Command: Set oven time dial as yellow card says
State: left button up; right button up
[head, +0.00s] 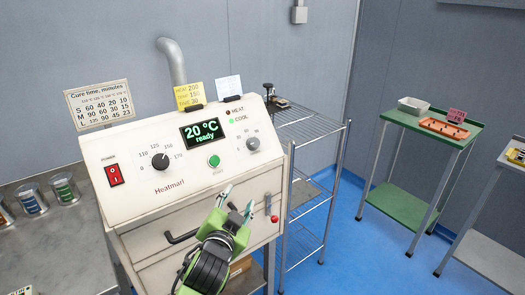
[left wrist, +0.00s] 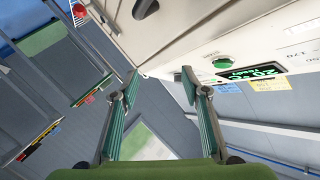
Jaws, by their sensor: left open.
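The cream oven (head: 190,185) has a sloped panel. Its right-hand dial (head: 253,144) is small and grey with tiny markings; I take it as the time dial, and its pointer is too small to read. The yellow card (head: 188,95) stands on the panel's top edge; its last line seems to read TIME 30, the lines above are less clear. The card's face shows small in the left wrist view (left wrist: 265,84). My left gripper (head: 238,200) is open and empty, in front of the panel, below the dial and apart from it. The wrist view shows both fingers (left wrist: 159,84) spread.
The temperature dial (head: 160,161), red power switch (head: 114,175), green button (head: 214,161) and display (head: 201,131) reading 20 °C ready share the panel. A cure-time chart (head: 99,104) stands at left. A wire rack (head: 308,135) and green table (head: 425,127) stand right.

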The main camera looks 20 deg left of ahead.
aim_at(254, 145)
pick_arm(q)
notch_tip(254, 145, up, 7)
jog(key=w+d+t, duration=0.1)
jog(key=w+t, duration=0.1)
jog(key=w, duration=0.1)
jog(key=shift+m, duration=0.4)
jog(key=w, duration=0.4)
jog(key=w+a, duration=0.1)
jog(key=w, duration=0.3)
jog(key=w+p, duration=0.1)
jog(key=w, duration=0.4)
jog(key=shift+a+r, duration=0.15)
jog(key=shift+a, duration=0.2)
jog(key=c, duration=1.1)
